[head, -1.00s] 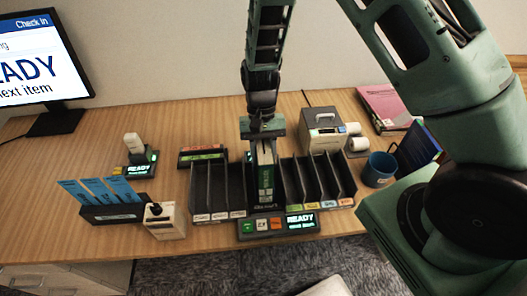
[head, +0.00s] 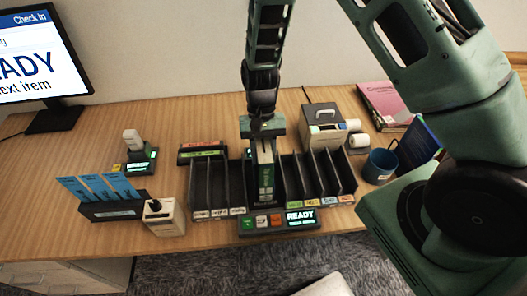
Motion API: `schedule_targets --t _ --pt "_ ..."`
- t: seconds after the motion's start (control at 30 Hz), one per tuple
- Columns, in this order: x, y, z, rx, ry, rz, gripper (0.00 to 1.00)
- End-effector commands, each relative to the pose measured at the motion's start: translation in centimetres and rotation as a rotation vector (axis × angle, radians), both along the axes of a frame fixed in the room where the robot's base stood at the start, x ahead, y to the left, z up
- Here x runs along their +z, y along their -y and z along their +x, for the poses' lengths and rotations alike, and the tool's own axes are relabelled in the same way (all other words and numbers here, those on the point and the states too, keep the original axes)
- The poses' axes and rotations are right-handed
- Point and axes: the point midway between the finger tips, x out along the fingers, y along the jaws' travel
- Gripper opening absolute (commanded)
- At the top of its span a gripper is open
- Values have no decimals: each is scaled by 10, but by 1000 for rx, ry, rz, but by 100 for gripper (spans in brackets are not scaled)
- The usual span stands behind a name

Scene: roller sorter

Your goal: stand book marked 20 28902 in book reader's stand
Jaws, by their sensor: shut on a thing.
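My gripper (head: 264,150) points down in the middle of the black slotted sorter. It is shut on a narrow green book (head: 265,183), held upright with its spine toward the camera. The marking on the spine is too small to read. The book is at the centre of the sorter (head: 348,182), between its left and right dividers. The reader's stand seems to be this central place, behind a panel (head: 273,222) with coloured buttons and a lit READY screen. The book's lower end is close to that panel; I cannot tell whether it touches the base.
Left stand a box of blue cards (head: 112,208), a small beige device (head: 163,217) and a scanner in its cradle (head: 135,150). Right are a label printer (head: 323,127), a blue mug (head: 381,165) and a pink book (head: 388,104).

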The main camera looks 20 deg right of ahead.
Motion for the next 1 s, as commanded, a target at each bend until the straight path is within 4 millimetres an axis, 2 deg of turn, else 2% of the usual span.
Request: schedule_targets --t 0.03,0.1,0.13,0.43,0.57,0.67,1.0 --pt "-1 0 0 0 0 0 37" --pt "0 0 0 0 0 0 57" --pt "0 0 0 0 0 0 60" --pt "1 0 1 0 1 1 60" --pt "11 1 6 -1 4 2 60" --pt "26 4 12 0 7 1 60" --pt "100 13 42 -1 7 2 60"
